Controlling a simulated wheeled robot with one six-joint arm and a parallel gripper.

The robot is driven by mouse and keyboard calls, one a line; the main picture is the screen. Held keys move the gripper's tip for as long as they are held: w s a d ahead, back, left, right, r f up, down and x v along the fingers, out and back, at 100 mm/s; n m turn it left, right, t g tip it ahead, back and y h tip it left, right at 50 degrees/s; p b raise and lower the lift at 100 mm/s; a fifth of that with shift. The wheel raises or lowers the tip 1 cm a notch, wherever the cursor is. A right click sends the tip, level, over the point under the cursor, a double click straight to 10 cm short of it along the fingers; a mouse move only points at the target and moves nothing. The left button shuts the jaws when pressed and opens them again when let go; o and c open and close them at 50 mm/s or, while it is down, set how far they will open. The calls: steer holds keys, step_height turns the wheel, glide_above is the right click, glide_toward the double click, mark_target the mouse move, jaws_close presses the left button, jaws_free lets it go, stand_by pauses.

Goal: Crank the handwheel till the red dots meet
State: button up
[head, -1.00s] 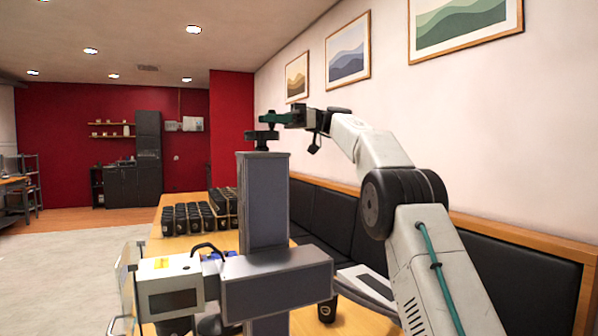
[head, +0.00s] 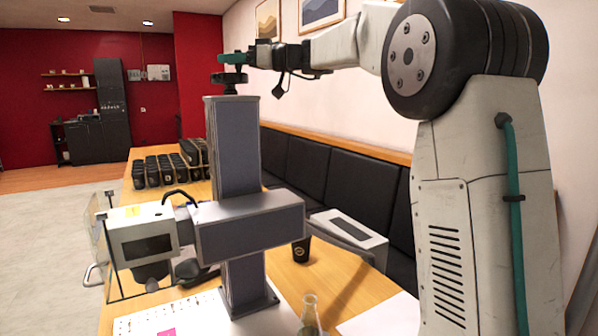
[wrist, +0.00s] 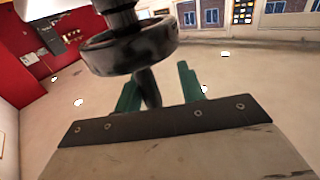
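The dark handwheel (head: 229,78) sits on top of the grey column (head: 232,150) of the laser marker. The wrist view shows the wheel's worn round rim (wrist: 130,50) and a dark crank handle (wrist: 149,90). My gripper (head: 232,58) is at the handwheel. Its green fingers (wrist: 157,79) stand apart, with the handle between them, close to the left finger and clear of the right one. I cannot tell whether the left finger touches it. The white laser head (head: 145,236) hangs from the column's side arm. No red dots can be made out.
A white board (head: 135,325) with a magenta piece (head: 167,332) lies below the laser head. A glass flask (head: 309,318), a black cup (head: 301,248) and rows of black cups (head: 160,170) stand on the wooden table. A black bench (head: 345,190) runs along the wall.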

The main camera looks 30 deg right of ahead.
steer(key=m+t+h, duration=0.2)
steer(key=a+m+t+h, duration=0.1)
steer(key=m+t+h, duration=0.1)
steer(key=h, duration=0.1)
steer(key=shift+a+t, duration=0.2)
steer(key=shift+t, duration=0.1)
steer(key=shift+s+d+r+m+h, duration=0.15)
steer(key=shift+s+m+h, duration=0.1)
steer(key=shift+m+h, duration=0.25)
steer(key=v, duration=0.8)
steer(key=s+d+f+g+h, duration=0.1)
steer(key=s+f, duration=0.3)
steer(key=f, duration=0.4)
steer(key=s+d+f+n+g+h, duration=0.1)
steer(key=s+f+g+h, duration=0.3)
steer(key=f, duration=0.4)
steer(key=s+d+f+g+h, duration=0.1)
steer(key=s+f+g+h, duration=0.2)
steer(key=s+f, duration=0.3)
steer(key=shift+d+f+n, duration=0.2)
steer(key=shift+f+n, duration=0.1)
steer(key=shift+f, duration=0.95)
steer(key=shift+s, duration=0.1)
